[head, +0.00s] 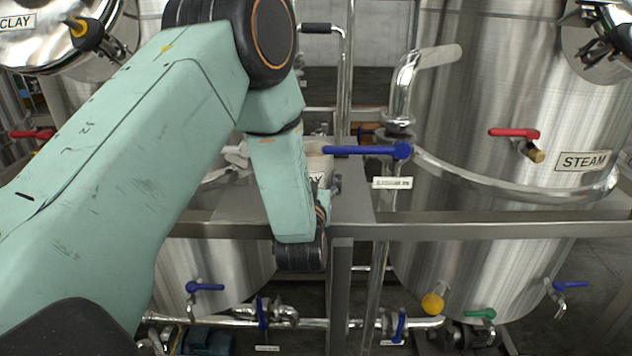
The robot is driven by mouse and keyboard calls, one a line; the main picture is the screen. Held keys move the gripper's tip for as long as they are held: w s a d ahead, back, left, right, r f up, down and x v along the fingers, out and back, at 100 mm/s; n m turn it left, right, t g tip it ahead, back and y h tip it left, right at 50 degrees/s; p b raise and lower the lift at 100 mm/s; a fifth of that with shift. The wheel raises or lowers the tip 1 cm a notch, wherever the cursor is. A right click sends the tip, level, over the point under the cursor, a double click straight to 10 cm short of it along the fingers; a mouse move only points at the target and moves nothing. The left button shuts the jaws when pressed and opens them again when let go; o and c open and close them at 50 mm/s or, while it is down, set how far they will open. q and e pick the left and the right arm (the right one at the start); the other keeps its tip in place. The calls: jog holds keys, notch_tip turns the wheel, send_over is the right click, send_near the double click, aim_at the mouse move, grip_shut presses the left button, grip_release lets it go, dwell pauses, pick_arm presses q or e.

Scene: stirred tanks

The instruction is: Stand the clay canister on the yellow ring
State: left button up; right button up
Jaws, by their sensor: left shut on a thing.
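The clay canister (319,163) is a pale container with a label whose visible end reads "AY". It shows just right of my left wrist, above the grey metal shelf, and most of it is hidden by my arm. My left gripper (326,192) is largely hidden behind the wrist, shut on the canister. I cannot tell whether the canister's base touches the shelf. The yellow ring cannot be made out. My right gripper is not in view.
The grey metal shelf (350,206) has a rail along its front. A blue-handled valve (402,151) and a bent steel pipe (398,95) stand close on the right. A large tank (480,120) labelled STEAM is at right. A tank labelled CLAY (40,45) is at upper left.

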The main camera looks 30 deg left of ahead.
pick_arm(q)
jog(key=shift+a+f, duration=0.15)
jog(key=shift+a, duration=0.05)
jog(key=o, duration=1.2)
jog(key=shift+s+a, duration=0.1)
jog(key=shift+s, duration=0.15)
jog(key=shift+c, duration=0.2)
jog(key=o, duration=0.3)
jog(key=shift+s+r, duration=0.45)
jog(key=shift+s, duration=0.15)
jog(key=shift+o, duration=0.6)
jog(key=shift+w+d, duration=0.1)
jog(key=shift+d, duration=0.15)
jog(key=shift+w+f, duration=0.1)
jog(key=shift+w, duration=0.15)
jog(key=shift+w+a+f, duration=0.1)
jog(key=shift+w+f, duration=0.15)
jog(key=shift+w, duration=0.1)
jog(key=shift+s, duration=0.15)
jog(key=v, duration=1.2)
jog(key=shift+b, duration=0.35)
